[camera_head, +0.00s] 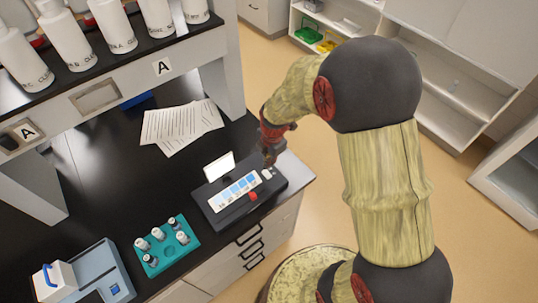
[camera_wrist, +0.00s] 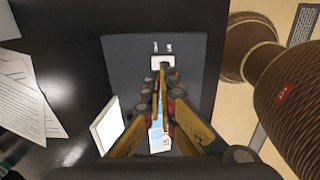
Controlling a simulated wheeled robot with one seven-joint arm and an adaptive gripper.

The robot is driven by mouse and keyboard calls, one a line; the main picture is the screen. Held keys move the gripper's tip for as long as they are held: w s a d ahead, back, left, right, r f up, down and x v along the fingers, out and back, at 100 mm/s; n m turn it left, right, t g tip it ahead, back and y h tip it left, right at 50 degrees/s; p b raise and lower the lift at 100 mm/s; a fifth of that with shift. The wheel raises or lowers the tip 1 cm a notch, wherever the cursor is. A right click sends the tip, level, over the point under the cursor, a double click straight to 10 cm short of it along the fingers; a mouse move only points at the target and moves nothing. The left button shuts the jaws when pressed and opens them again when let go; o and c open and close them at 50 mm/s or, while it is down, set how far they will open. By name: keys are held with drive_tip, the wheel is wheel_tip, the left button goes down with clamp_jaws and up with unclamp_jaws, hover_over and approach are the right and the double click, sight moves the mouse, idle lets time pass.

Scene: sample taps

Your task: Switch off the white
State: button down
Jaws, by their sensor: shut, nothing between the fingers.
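A dark device (camera_head: 222,212) sits on the black bench near its right edge. It has a white switch (camera_head: 267,173) at its far right end, a red switch (camera_head: 252,196) on its near side and a strip of blue and white squares (camera_head: 234,192). My gripper (camera_head: 269,158) is shut and empty, pointing down over the device's right end. In the wrist view the white switch (camera_wrist: 162,62) lies just beyond my fingertips (camera_wrist: 161,82), below two small white marks. I cannot tell whether the fingertips touch it. The fingers hide the red switch in that view.
A small white tilted panel (camera_head: 219,166) stands behind the device. A teal rack (camera_head: 167,247) with several vials and a blue-grey instrument (camera_head: 92,276) stand to the left. Paper sheets (camera_head: 181,124) lie behind. A shelf (camera_head: 120,62) with white bottles rises at the back left.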

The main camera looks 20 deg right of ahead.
sight(266, 172)
drive_tip(key=shift+w+a+f, duration=0.1)
drive_tip(key=shift+w+f, duration=0.1)
drive_tip(key=shift+f, duration=1.3)
drive_tip(key=shift+w+f, duration=0.15)
drive_tip(key=shift+f, duration=1.35)
